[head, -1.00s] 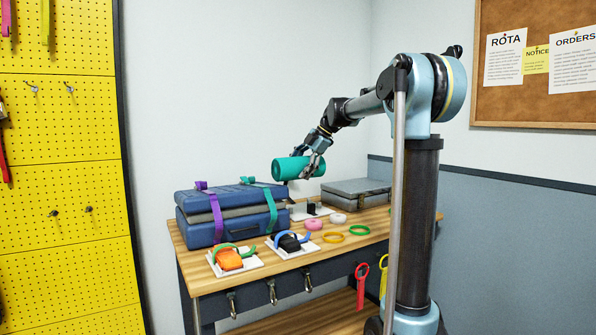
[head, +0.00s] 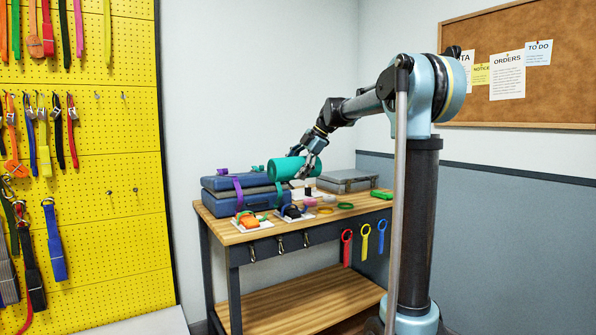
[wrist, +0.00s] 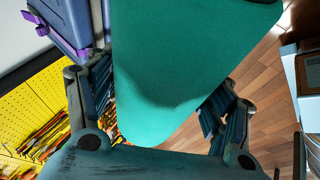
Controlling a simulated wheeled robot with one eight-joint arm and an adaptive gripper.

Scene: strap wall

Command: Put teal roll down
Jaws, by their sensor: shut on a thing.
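The teal roll (head: 290,168) is a thick cylinder. It lies across my gripper (head: 308,164) in the head view, in front of the blue cases above the bench. My gripper is shut on it. In the wrist view the teal roll (wrist: 185,70) fills the middle between my two fingers, with one finger (wrist: 90,100) on the left and the other (wrist: 228,118) on the right. In the head view the roll hides part of the case behind it, and I cannot tell how high it is above the bench.
The wooden bench (head: 250,236) bears stacked blue cases (head: 222,204) with straps, a grey case (head: 345,181), white trays, coloured rings and a green block (head: 381,194). Red, yellow and blue loops hang at its front. A yellow pegboard (head: 110,220) with straps stands left. The lower shelf (head: 290,300) is clear.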

